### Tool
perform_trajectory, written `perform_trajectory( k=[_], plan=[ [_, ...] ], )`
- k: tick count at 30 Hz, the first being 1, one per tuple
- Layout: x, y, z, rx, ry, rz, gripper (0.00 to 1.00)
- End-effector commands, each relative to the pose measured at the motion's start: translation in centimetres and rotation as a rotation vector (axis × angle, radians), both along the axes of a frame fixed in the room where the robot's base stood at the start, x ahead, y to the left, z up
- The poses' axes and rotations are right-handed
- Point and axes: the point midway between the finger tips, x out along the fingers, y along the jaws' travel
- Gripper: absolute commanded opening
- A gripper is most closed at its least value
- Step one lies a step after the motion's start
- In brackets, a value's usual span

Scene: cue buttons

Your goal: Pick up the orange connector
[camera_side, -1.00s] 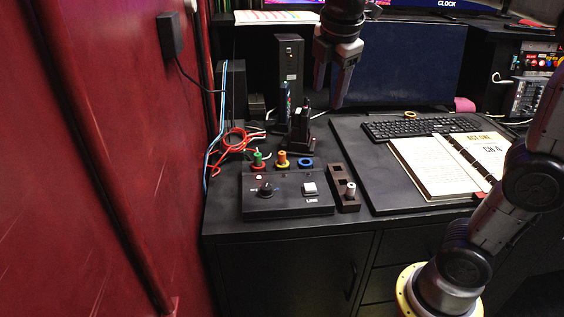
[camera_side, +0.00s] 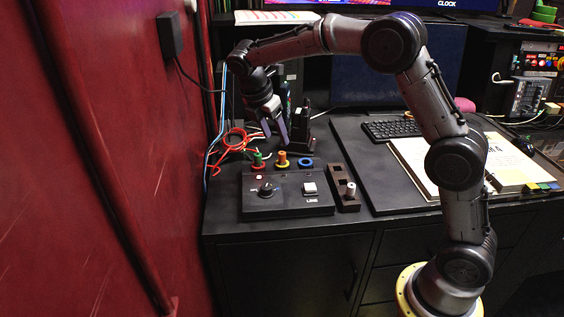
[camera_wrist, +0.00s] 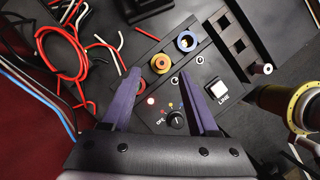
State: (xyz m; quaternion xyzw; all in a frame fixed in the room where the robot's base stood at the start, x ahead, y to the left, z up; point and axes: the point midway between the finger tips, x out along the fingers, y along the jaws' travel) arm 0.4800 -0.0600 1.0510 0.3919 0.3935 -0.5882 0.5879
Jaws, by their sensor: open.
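The orange connector (camera_side: 282,158) stands upright at the back edge of the black button box (camera_side: 288,200), in a yellow ring, between a green connector (camera_side: 257,158) and an empty blue ring (camera_side: 306,163). The orange connector also shows in the wrist view (camera_wrist: 161,63), seen from above. My gripper (camera_side: 275,132) is open and empty, above and slightly behind the orange connector. In the wrist view, its fingertips (camera_wrist: 159,72) appear on either side of the orange connector, not touching it as far as I can tell.
A dark holder (camera_side: 339,176) with a pale connector (camera_side: 350,190) stands right of the box. Red and white loose wires (camera_side: 232,140) lie at left. A dark upright stand (camera_side: 301,130) is close behind my gripper. A keyboard (camera_side: 388,129) and open book (camera_side: 425,165) lie to the right.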

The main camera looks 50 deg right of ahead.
Motion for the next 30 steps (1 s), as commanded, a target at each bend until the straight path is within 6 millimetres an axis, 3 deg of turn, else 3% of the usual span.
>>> perform_trajectory(
  k=[3,11,19,29,30],
  plan=[
    [0.0,-0.7,-1.6,0.0,0.001,-0.001,0.6],
    [-0.2,-1.3,-3.3,0.0,0.001,-0.002,0.6],
    [-0.4,-2.4,-6.8,0.001,0.001,-0.002,0.6],
    [-0.4,-2.7,-7.5,0.001,-0.002,-0.001,0.6],
    [-0.4,-2.7,-7.5,0.001,-0.003,-0.001,0.55]
  ],
)
